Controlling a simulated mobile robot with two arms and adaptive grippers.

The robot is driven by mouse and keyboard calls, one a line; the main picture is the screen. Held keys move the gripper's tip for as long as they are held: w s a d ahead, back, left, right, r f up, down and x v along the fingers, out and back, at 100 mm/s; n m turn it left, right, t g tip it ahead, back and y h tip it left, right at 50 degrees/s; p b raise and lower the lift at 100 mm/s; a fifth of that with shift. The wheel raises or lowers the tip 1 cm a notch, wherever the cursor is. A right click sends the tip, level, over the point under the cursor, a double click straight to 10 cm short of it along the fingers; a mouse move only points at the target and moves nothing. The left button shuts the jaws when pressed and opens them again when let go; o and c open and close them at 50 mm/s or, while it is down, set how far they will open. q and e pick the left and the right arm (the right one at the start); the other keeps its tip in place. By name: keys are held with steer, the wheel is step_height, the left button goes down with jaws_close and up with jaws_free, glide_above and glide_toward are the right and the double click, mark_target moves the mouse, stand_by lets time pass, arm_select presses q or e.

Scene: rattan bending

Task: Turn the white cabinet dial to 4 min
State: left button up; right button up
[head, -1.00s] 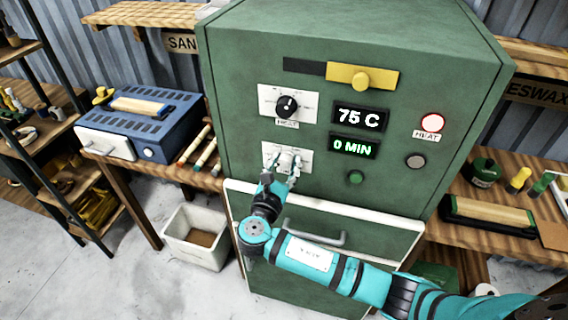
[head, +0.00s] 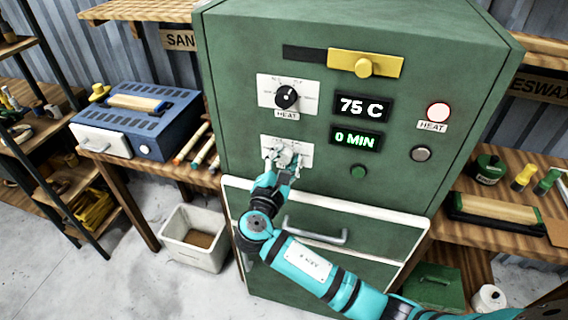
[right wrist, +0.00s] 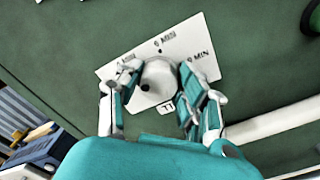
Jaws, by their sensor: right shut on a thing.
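The white dial (head: 287,156) sits on a white plate (head: 305,150) low on the green cabinet's front (head: 238,110). In the right wrist view the round white dial (right wrist: 159,76) shows a dark spot, with minute marks on the plate (right wrist: 185,46) around it. My right gripper (head: 281,161) is shut on the white dial, one finger on each side; both fingers show in the right wrist view (right wrist: 156,84). The fingers partly hide the dial, so its exact setting is unclear. The green display (head: 356,139) reads 0 MIN. My left gripper is not in view.
Above are a black heat dial (head: 286,96), a 75 C display (head: 362,107) and a yellow slider (head: 365,66). A drawer handle (head: 316,234) sticks out below, near my right arm.

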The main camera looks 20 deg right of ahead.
steer(key=m+b, duration=0.2)
steer(key=m, duration=0.1)
steer(key=m+b, duration=0.1)
steer(key=shift+f+m+b, duration=0.3)
steer(key=shift+m+b, duration=0.05)
steer(key=shift+m, duration=0.05)
steer(key=shift+r+m+b, duration=0.1)
steer(key=shift+m+b, duration=0.35)
steer(key=shift+m, duration=0.15)
steer(key=o, duration=1.1)
steer(key=shift+r, duration=0.1)
steer(key=shift+o, duration=0.2)
steer(key=shift+s, duration=0.15)
steer(key=v, duration=1.1)
steer(key=shift+s+a, duration=0.25)
steer(key=shift+s, duration=0.05)
